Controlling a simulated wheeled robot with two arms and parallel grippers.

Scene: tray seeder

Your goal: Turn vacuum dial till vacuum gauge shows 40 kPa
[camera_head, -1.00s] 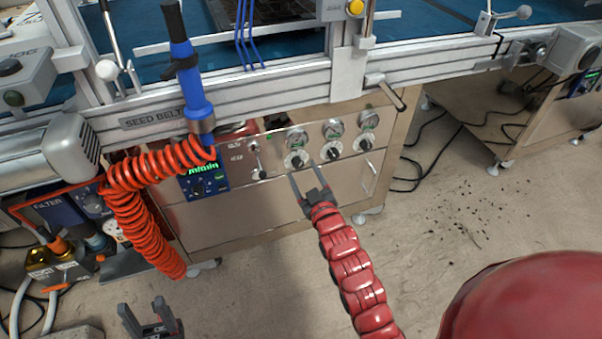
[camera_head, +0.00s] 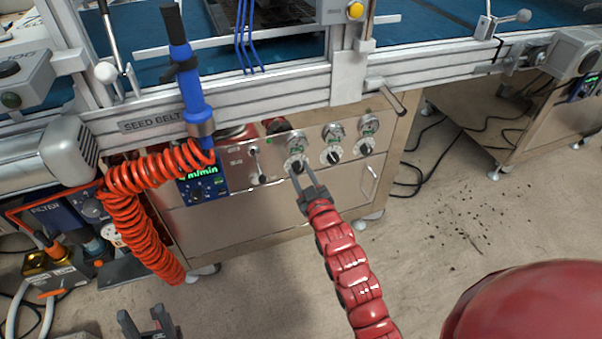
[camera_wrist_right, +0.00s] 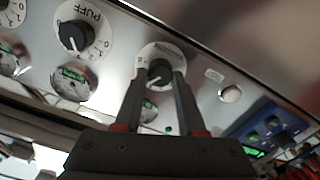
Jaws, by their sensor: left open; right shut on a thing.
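Three black dials with white scale plates sit in a row on the steel panel. My right gripper (camera_head: 301,177) is shut on the leftmost dial (camera_head: 295,167); its plate's lettering is too small to read. In the right wrist view, my right gripper (camera_wrist_right: 163,88) has one finger on each side of that dial's black knob (camera_wrist_right: 160,71). The gauge (camera_head: 297,143) above this dial is in view, but its reading is not legible. In the wrist view it is partly hidden between the fingers. My left gripper (camera_head: 150,324) is open and empty at the bottom edge.
The neighbouring dial, marked PUFF (camera_wrist_right: 75,37), is close beside the gripped one. A small toggle lever (camera_head: 257,165) and a blue m/min display (camera_head: 203,182) are to the left. An orange coiled hose (camera_head: 140,205) hangs further left.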

